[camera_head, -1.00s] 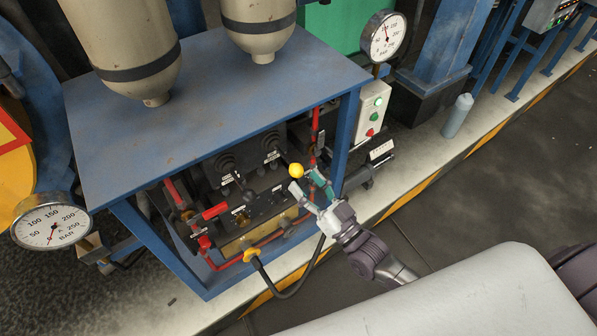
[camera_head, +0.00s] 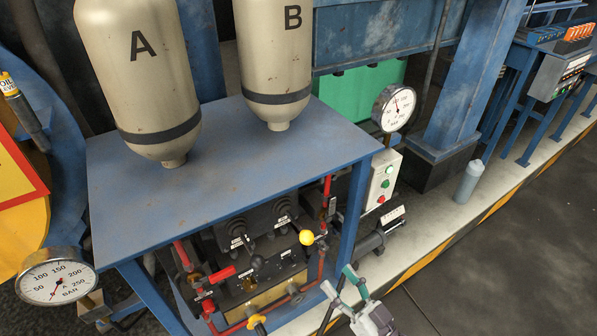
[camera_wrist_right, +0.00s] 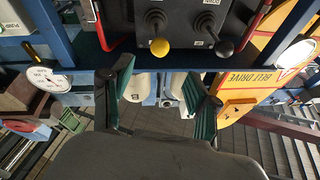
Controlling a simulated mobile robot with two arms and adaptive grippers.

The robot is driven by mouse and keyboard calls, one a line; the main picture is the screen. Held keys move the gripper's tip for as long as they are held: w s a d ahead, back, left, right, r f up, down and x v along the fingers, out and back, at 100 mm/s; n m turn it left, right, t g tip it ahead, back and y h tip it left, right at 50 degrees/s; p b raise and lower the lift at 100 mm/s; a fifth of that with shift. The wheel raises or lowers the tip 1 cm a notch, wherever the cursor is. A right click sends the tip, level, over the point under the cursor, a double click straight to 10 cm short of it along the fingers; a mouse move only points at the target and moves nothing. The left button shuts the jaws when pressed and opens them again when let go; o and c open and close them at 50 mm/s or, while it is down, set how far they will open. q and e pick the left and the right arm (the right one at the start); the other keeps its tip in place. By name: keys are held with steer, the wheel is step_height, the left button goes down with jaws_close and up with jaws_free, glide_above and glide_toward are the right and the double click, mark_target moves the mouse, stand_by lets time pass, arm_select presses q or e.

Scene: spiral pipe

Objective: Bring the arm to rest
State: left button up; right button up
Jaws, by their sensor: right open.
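My right gripper (camera_head: 338,279) is at the bottom of the head view, in front of the blue cabinet. Its fingers are apart, with nothing between them. The yellow lever knob (camera_head: 306,238) is up and left of the fingertips, clear of them. In the right wrist view the open fingers (camera_wrist_right: 160,78) frame the lower middle, and the yellow knob (camera_wrist_right: 160,47) shows beyond them on the dark lever panel. A black-knobbed lever (camera_wrist_right: 224,49) stands to its right. My left gripper is in neither view.
The blue cabinet (camera_head: 230,150) carries tanks A (camera_head: 140,70) and B (camera_head: 272,45). Pressure gauges stand at its left (camera_head: 57,276) and right (camera_head: 394,108). A button box (camera_head: 382,180) hangs on its right side. Open floor (camera_head: 500,270) lies at lower right.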

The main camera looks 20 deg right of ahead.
steer(key=shift+f, duration=0.1)
steer(key=s+d+f+g+h, duration=0.2)
steer(key=f+g, duration=0.1)
steer(key=f, duration=0.6)
steer(key=s+d+f+g+h+p, duration=0.1)
steer(key=s+f+g+h, duration=0.1)
steer(key=f, duration=0.7)
steer(key=s+d+f+g+h, duration=0.2)
steer(key=f+g, duration=0.1)
steer(key=f, duration=0.6)
steer(key=s+f+g+h, duration=0.1)
steer(key=s+f+g, duration=0.4)
steer(key=s, duration=0.8)
steer(key=s+a+f+g+h+p, duration=0.1)
steer(key=s+f+g, duration=0.4)
steer(key=s+f, duration=0.6)
steer(key=shift+s+f+n+g, duration=0.3)
steer(key=shift+s, duration=0.55)
steer(key=shift+o, duration=0.2)
